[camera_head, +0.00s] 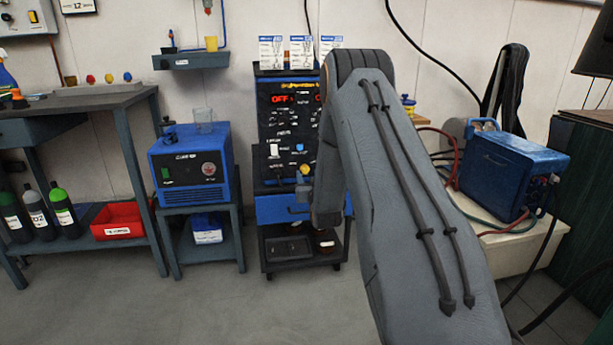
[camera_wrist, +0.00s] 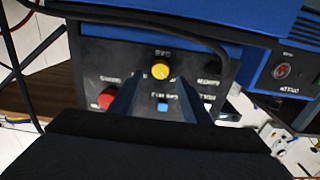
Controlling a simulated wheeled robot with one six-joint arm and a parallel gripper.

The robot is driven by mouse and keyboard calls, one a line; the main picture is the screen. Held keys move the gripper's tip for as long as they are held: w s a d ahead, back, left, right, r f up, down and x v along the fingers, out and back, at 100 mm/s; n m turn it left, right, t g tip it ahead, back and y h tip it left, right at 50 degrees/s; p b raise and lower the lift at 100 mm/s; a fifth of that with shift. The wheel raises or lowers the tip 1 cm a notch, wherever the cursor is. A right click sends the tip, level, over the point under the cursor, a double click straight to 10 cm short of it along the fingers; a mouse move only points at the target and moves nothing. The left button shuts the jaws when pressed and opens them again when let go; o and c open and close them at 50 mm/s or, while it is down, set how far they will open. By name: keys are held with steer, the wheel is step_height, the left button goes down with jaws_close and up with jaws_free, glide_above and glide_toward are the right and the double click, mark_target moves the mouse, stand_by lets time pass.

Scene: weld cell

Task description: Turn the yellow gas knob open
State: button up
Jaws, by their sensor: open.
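The yellow gas knob (camera_wrist: 161,71) is on a dark control panel (camera_wrist: 125,60) in the wrist view, with its label beside it. It also shows small in the head view (camera_head: 305,169), low on the tall black and blue machine (camera_head: 270,120). My gripper (camera_wrist: 161,86) is open and empty, with its two dark fingers on either side of the line to the knob. I cannot tell whether the fingertips reach the knob. In the head view my arm hides the right side of the panel.
Near the knob in the wrist view are a red knob (camera_wrist: 106,98) and a blue button (camera_wrist: 162,106). A blue welder (camera_head: 190,165) stands on a small stand to the left. A dark cable (camera_wrist: 150,17) crosses the machine. Floor (camera_head: 190,310) in front is clear.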

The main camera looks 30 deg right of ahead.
mark_target(306, 170)
steer(key=shift+b+x, duration=0.4)
steer(key=shift+x, duration=1.4)
steer(key=c, duration=1)
